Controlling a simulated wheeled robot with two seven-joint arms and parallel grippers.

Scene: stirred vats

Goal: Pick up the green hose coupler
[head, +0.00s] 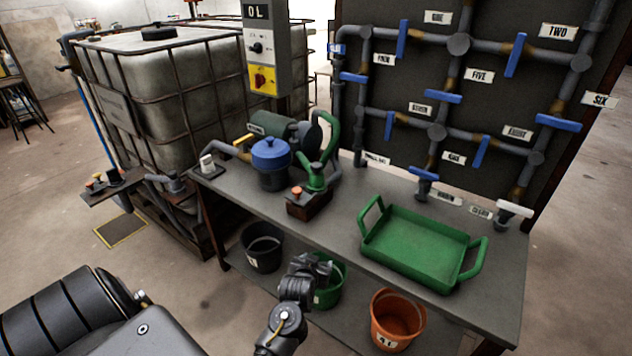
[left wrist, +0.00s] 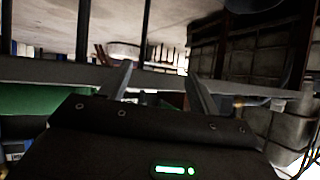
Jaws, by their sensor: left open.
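The green hose coupler (head: 316,178) appears to be the green fitting on the grey bench, beside a curved green loop. It stands right of the blue-lidded pot and behind a small dark box with an orange knob (head: 297,191). My left gripper (head: 318,268) is in front of the bench's front edge, below and apart from the coupler, over the green bucket. In the left wrist view its two fingers (left wrist: 161,88) are spread with nothing between them. I cannot make out the coupler in that view. My right gripper is not in view.
A green tray (head: 408,278) sits on the bench's right. The blue-lidded pot (head: 270,155) is close left of the coupler. A pipe board with blue valves (head: 442,97) stands behind. An orange bucket (head: 386,301) and a black bucket (head: 258,262) are below the benchtop. A caged tank (head: 140,85) stands left.

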